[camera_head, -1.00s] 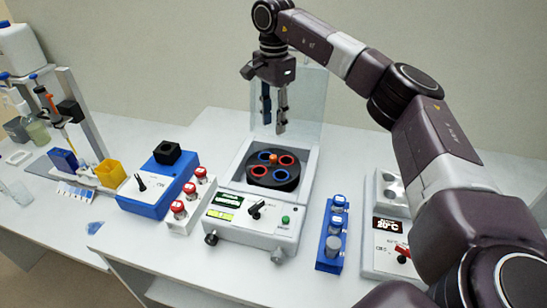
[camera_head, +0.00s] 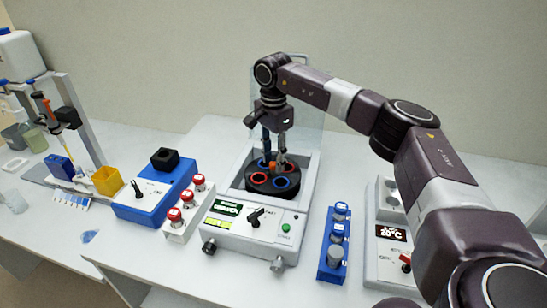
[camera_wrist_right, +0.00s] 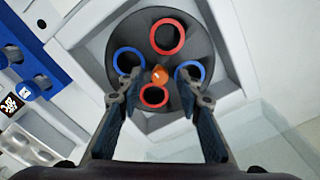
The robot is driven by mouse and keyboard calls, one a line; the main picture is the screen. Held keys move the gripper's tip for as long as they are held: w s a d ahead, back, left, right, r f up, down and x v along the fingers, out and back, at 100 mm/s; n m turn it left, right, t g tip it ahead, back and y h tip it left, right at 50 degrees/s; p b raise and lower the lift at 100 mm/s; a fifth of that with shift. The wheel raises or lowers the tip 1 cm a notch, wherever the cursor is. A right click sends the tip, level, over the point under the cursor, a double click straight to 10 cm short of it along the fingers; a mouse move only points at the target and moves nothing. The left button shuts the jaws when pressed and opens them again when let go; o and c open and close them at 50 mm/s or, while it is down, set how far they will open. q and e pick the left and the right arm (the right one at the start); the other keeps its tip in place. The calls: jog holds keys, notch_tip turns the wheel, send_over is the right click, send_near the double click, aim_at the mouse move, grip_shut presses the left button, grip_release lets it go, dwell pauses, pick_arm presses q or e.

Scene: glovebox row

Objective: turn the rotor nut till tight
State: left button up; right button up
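The orange rotor nut (camera_head: 272,165) sits at the centre of the black rotor (camera_head: 270,190) in the open centrifuge (camera_head: 250,236). It shows as an orange knob in the right wrist view (camera_wrist_right: 160,75), among the rotor's red-ringed and blue-ringed holes. My right gripper (camera_head: 273,158) points down over the rotor. In the wrist view its fingers (camera_wrist_right: 158,83) are apart, one on each side of the nut, with visible gaps to it. It is open and empty. I cannot tell whether the fingertips are level with the nut. My left gripper is not in view.
The raised clear lid (camera_head: 310,95) stands behind the bowl. A white rack (camera_head: 184,228) with red-capped vials and a blue device (camera_head: 150,200) stand left of the centrifuge. A blue tube rack (camera_head: 333,258) and a device with a temperature display (camera_head: 391,234) stand right.

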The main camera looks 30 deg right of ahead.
jog(key=shift+c, duration=0.2)
grip_shut()
jog(key=shift+m, duration=0.8)
